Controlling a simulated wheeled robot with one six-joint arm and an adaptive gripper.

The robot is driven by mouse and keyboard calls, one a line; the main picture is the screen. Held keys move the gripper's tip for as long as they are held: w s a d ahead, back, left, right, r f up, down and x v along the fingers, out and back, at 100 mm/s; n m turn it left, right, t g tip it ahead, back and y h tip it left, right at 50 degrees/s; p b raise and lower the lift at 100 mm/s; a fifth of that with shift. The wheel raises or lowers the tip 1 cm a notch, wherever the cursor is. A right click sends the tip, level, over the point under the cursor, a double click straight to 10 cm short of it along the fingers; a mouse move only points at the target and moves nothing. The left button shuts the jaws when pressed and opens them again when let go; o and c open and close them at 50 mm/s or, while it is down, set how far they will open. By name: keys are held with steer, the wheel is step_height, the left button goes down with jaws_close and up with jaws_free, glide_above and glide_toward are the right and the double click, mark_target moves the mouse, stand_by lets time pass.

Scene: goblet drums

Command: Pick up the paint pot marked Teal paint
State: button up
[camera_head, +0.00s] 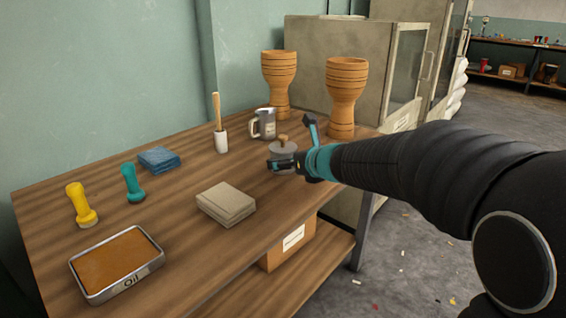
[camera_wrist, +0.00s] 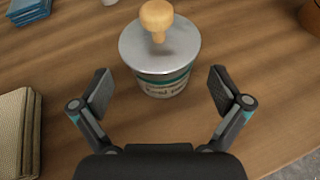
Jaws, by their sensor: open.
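The paint pot (camera_wrist: 163,82) stands upright on the wooden table, with a grey lid, a round wooden knob on top and a teal band above a partly readable label. In the head view the pot (camera_head: 284,155) is near the table's right end, partly hidden by my gripper. My gripper (camera_head: 292,162) is open and empty. In the wrist view its two fingers (camera_wrist: 160,92) are spread apart, one at each side of the pot's near part. The pot lies just ahead of and between them, and I see no contact.
A metal mug (camera_head: 264,124) and two wooden goblet drums (camera_head: 345,95) stand behind the pot. A brush in a white holder (camera_head: 221,142), blue cloths (camera_head: 159,160), a beige cloth stack (camera_head: 226,204), yellow and teal dumbbell-shaped things, and an oil tray (camera_head: 117,263) are to the left.

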mark_target(284, 141)
steer(key=x, duration=0.3)
steer(key=shift+w+a+f, duration=0.1)
steer(key=shift+w+f, duration=0.05)
steer(key=shift+w, duration=0.05)
steer(key=c, duration=1.4)
steer(key=shift+o, duration=0.2)
steer(key=shift+r, duration=0.55)
step_height(284, 141, up, 4)
steer(key=shift+f+p, duration=0.15)
steer(key=shift+p, duration=1.1)
steer(key=w+d+r+p, duration=0.4)
steer(key=w+d+r, duration=0.2)
steer(key=w, duration=0.3)
steer(key=shift+w+d+r, duration=0.2)
steer(key=shift+w, duration=0.2)
